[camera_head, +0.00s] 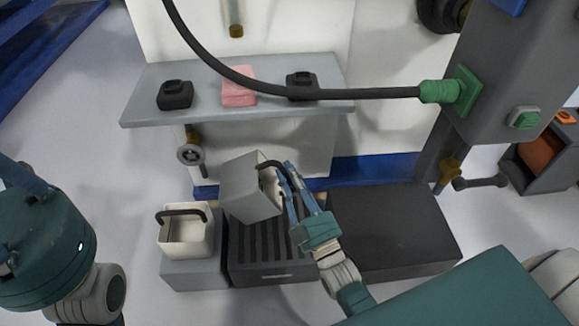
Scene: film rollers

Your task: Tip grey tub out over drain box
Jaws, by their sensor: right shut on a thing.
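The grey tub (247,190) is held up in the air, tilted over with its opening turned to the right. My right gripper (283,182) is shut on the tub's dark handle at its right side. The drain box (275,269) is a dark box with a slatted top, directly below the tub. The tub's contents, if any, are hidden. My left arm shows at the left edge; its gripper is out of view.
A white tub (187,236) with a dark handle stands on a grey block (195,275) left of the drain box. A dark platform (398,232) lies to the right. A grey shelf (235,115) behind holds a pink pad (238,87) and two black items. A black hose (330,95) crosses above.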

